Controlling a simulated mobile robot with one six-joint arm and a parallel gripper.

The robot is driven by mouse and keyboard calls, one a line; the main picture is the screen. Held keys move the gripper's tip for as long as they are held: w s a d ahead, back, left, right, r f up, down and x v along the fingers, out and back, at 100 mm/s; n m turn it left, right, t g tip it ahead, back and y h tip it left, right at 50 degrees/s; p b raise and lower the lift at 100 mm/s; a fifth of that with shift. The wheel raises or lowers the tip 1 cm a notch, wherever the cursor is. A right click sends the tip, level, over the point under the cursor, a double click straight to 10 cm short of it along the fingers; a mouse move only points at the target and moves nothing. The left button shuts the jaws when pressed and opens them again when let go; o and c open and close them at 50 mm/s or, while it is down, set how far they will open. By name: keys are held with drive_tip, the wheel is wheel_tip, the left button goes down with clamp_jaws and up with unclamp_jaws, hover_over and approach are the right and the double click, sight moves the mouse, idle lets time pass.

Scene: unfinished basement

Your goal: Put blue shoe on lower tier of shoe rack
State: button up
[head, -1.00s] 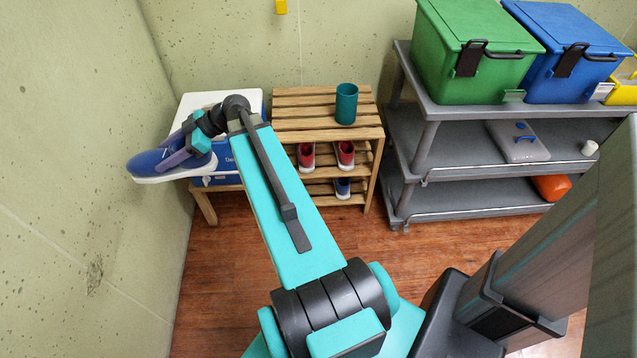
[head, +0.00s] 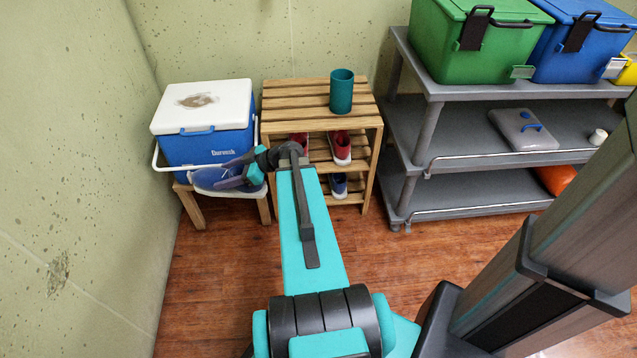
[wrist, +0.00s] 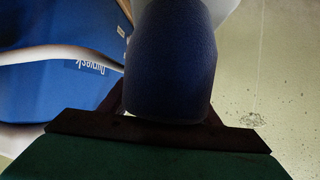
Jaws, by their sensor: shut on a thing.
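My gripper (head: 232,179) is shut on a blue shoe (head: 210,179), which it holds in front of the blue cooler, left of the rack. In the wrist view the blue shoe (wrist: 172,65) fills the middle, between the fingers. The wooden shoe rack (head: 318,103) stands against the back wall. Another blue shoe (head: 339,186) rests on its lower tier. A red shoe (head: 341,148) is on the tier above, and a second red shoe (head: 299,142) is partly hidden behind my arm. My arm also hides the left part of the lower tier.
A blue cooler (head: 205,148) with a white lid sits on a small wooden stand (head: 194,205) left of the rack. A teal cup (head: 342,92) stands on the rack top. A grey shelf cart (head: 450,189) with bins is close on the right. The floor in front is clear.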

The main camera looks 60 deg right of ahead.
drive_tip(key=s+d+f+m+h+b, duration=0.2)
drive_tip(key=s+d+f+b, duration=0.3)
drive_tip(key=f, duration=0.4)
drive_tip(key=s+d+f+m+h+b, duration=0.25)
drive_tip(key=s+d+f+b, duration=0.25)
drive_tip(key=f, duration=0.5)
drive_tip(key=s+d+f+m+h+b, duration=0.25)
drive_tip(key=s+d+f+b, duration=0.25)
drive_tip(key=f, duration=0.4)
drive_tip(key=w+d+f+m+g+h+b, duration=0.2)
drive_tip(key=d+f+m+g+h+b, duration=0.1)
drive_tip(key=d+m+h+b, duration=0.4)
drive_tip(key=shift+d+m+g+h+b, duration=0.3)
drive_tip(key=shift+d+m+g+h, duration=0.3)
drive_tip(key=shift+m, duration=0.4)
drive_tip(key=shift+a+r, duration=0.1)
drive_tip(key=shift+w, duration=0.15)
